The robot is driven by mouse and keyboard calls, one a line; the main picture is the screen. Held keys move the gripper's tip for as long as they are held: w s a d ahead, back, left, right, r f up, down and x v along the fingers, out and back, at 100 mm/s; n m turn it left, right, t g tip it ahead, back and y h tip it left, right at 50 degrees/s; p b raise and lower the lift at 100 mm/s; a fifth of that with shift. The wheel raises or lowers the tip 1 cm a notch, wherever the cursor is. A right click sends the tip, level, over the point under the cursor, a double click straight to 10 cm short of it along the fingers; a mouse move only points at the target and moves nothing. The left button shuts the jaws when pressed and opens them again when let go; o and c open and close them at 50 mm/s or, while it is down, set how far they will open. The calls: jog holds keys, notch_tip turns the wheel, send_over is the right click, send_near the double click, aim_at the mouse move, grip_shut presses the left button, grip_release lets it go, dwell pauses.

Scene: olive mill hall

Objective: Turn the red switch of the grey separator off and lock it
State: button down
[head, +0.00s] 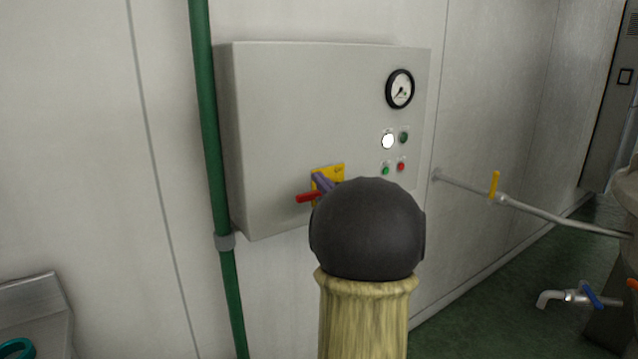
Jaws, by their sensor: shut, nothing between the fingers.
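The grey separator's control box (290,110) is on the white wall, left of centre. Low on its front is a yellow plate (336,172) with the red switch (306,197), whose handle sticks out to the left, nearly level. A purple finger-like part, which looks like the end of my gripper (321,182), is shut and lies over the plate, close to the red handle. I cannot tell whether it touches the handle. My dark round arm joint and pale sleeve hide the rest of my gripper and the plate's lower right. No lock can be made out.
A round gauge (399,89) and several small lamps or buttons (394,150) are on the box's right side. A green pipe (209,130) runs down its left edge. A thin pipe with a yellow-handled valve (494,186) crosses at right, above a blue-handled tap (590,294).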

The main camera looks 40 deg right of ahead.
jog(key=v, duration=0.8)
jog(key=shift+s+f, duration=0.2)
jog(key=shift+s, duration=0.05)
jog(key=shift+w+a, duration=0.1)
jog(key=shift+a, duration=0.1)
jog(key=w+a+f+m+g, duration=0.1)
jog(key=w+a+f+g, duration=0.35)
jog(key=a+f, duration=0.3)
jog(key=w+a+f+m+g, duration=0.1)
jog(key=w+a+f+g, duration=0.35)
jog(key=a+f, duration=0.35)
jog(key=s+a+f+n+g+y, duration=0.2)
jog(key=s+a+f+g, duration=0.4)
jog(key=a, duration=0.3)
jog(key=s+a+f+n+g+y, duration=0.1)
jog(key=s+a+f+g, duration=0.3)
jog(key=s+a+f, duration=0.35)
jog(key=w+p+v, duration=0.3)
jog(key=p+v, duration=0.9)
jog(key=v, duration=0.1)
jog(key=w+a+r+p+v, duration=0.1)
jog(key=w+p+v, duration=0.2)
jog(key=p+v, duration=1)
jog(key=shift+s+a+r, duration=0.3)
jog(key=shift+r, duration=0.1)
